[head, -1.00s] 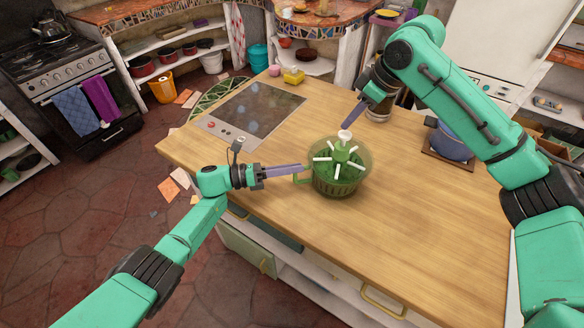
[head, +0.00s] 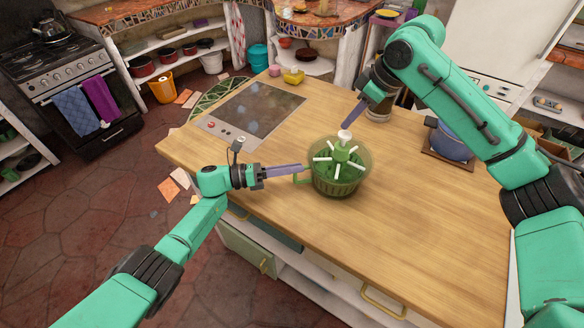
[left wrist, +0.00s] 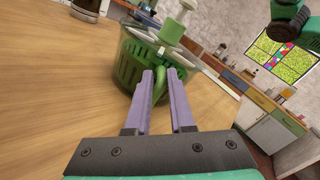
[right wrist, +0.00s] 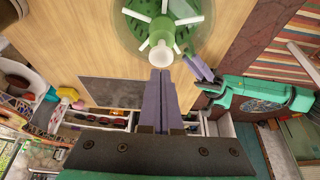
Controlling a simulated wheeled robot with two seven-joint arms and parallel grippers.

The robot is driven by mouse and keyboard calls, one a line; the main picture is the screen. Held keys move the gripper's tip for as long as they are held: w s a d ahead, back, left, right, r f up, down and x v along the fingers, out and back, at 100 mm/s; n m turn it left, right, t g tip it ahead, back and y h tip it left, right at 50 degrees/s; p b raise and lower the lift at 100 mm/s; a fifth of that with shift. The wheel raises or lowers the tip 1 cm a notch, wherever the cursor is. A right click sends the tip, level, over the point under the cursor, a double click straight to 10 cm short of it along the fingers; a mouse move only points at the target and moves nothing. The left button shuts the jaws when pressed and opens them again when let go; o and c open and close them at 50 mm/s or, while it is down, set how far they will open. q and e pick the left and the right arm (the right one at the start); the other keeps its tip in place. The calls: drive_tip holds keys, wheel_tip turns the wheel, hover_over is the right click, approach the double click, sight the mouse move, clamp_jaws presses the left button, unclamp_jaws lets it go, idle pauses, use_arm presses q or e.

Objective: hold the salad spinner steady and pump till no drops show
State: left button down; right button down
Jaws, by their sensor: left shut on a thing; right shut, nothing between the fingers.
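The green salad spinner (head: 341,184) stands upright on the wooden counter, with a clear lid, white spokes and a white pump knob (head: 345,135) raised above its green hub. My left gripper (head: 301,169) comes in from the left, shut on the spinner's green side handle (head: 302,179). In the left wrist view the handle (left wrist: 181,75) lies between the purple fingers. My right gripper (head: 347,122) is shut and empty, its tips pointing down close to the knob. In the right wrist view they are just beside the knob (right wrist: 162,57); contact is unclear. Water drops are too small to tell.
The wooden counter (head: 420,230) is clear around the spinner. A dark cooktop (head: 252,110) is set in at the back left, with a yellow item (head: 293,76) beyond it. A blue pot (head: 451,141) stands at the right, and a jar (head: 379,112) stands behind the right gripper.

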sight(346, 134)
drive_tip(key=shift+f, duration=0.15)
drive_tip(key=shift+f, duration=1.75)
drive_tip(key=shift+r, duration=1.35)
drive_tip(key=shift+f, duration=0.15)
idle(0.4)
idle(1.0)
idle(0.7)
